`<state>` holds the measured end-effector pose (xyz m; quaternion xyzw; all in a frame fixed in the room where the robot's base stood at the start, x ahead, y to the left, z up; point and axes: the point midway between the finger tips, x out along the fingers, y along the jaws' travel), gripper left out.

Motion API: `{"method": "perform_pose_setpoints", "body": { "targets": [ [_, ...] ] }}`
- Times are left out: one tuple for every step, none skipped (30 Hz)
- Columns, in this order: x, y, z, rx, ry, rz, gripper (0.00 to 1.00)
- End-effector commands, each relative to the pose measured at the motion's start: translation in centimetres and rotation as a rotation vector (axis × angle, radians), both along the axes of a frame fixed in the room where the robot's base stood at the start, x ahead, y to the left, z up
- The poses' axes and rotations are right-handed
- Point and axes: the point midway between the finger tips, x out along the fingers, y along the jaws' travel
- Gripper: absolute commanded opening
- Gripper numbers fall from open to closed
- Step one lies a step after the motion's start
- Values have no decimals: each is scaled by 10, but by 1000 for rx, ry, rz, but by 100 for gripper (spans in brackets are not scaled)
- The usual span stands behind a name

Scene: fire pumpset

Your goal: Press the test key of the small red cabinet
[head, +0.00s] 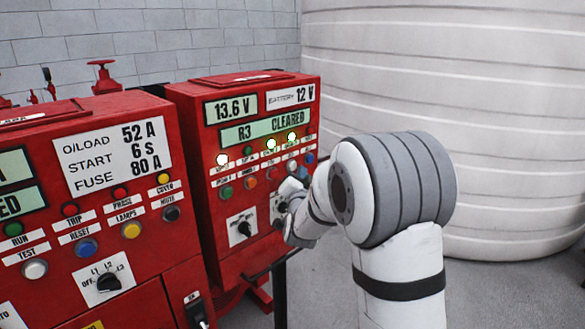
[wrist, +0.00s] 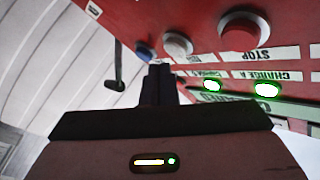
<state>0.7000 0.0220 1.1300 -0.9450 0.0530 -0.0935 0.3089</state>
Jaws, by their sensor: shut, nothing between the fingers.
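The label naming the test key is not readable.
A larger red cabinet (head: 110,157) with its own buttons and a rotary switch stands at the left. A big pale ribbed tank (head: 480,90) stands behind at the right. A dark rotary switch (head: 242,228) sits below the small cabinet's buttons. Grey floor is open at the lower right.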

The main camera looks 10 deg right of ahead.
Motion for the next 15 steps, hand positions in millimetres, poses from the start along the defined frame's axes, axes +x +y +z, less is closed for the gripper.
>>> {"method": "perform_pose_setpoints", "body": {
  "targets": [
    [0,0,0,0,0,0,0],
    [0,0,0,0,0,0,0],
    [0,0,0,0,0,0,0],
    [0,0,0,0,0,0,0],
    [1,0,-1,0,0,0,0],
    [1,1,-1,0,0,0,0],
    [2,1,-1,0,0,0,0],
    [3,2,-2,0,0,0,0],
    [4,3,-2,1,-1,1,0],
    [5,3,-2,1,-1,1,0],
    [6,4,-2,1,-2,0,0],
    [7,5,-1,1,-2,1,0],
    [8,5,-1,1,-2,0,0],
    [8,5,-1,1,-1,1,0],
    [8,5,0,0,-1,1,0]
  ]
}}
